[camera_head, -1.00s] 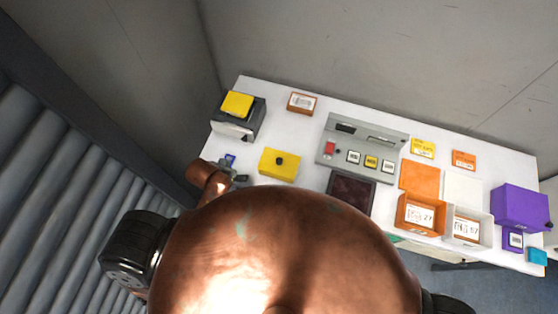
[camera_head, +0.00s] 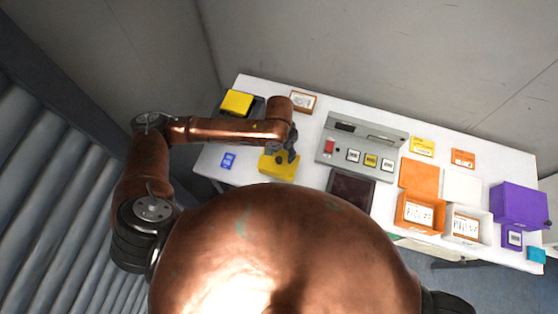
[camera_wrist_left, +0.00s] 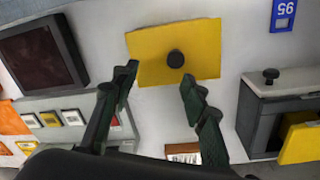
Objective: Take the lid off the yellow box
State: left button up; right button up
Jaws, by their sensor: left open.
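The yellow box (camera_head: 275,169) sits on the white table, left of the grey panel. Its flat yellow lid with a round black knob (camera_wrist_left: 175,58) shows in the left wrist view. My left gripper (camera_head: 284,155) is above the box and hides part of its top, including the knob, in the head view. In the left wrist view the left gripper (camera_wrist_left: 161,78) is open and empty, its fingers apart on either side of the knob's line and short of it. I cannot tell whether they touch the lid. My right gripper is not in view.
A grey panel (camera_head: 327,160) with buttons stands right of the box, with a dark plate (camera_head: 350,188) in front. A dark box with a yellow top (camera_head: 237,103) is behind left. A blue card (camera_head: 228,161) lies left. Orange and white bins and a purple box (camera_head: 520,205) are right.

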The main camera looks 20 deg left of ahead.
aim_at(279, 159)
pick_arm(q)
jog(key=shift+w+a+r+y, duration=0.1)
jog(key=shift+w+a+y, duration=0.1)
jog(key=shift+a, duration=0.3)
jog(key=shift+w+a+r+y, duration=0.1)
jog(key=shift+w+a+y, duration=0.1)
jog(key=shift+a, duration=0.25)
jog(key=shift+s+f+n, duration=0.1)
jog(key=shift+f+n, duration=0.2)
jog(key=shift+f, duration=0.05)
notch_tip(279, 159, down, 7)
jog(key=shift+s+r, duration=0.1)
jog(key=shift+s, duration=0.05)
jog(key=shift+c, duration=0.7)
grip_shut()
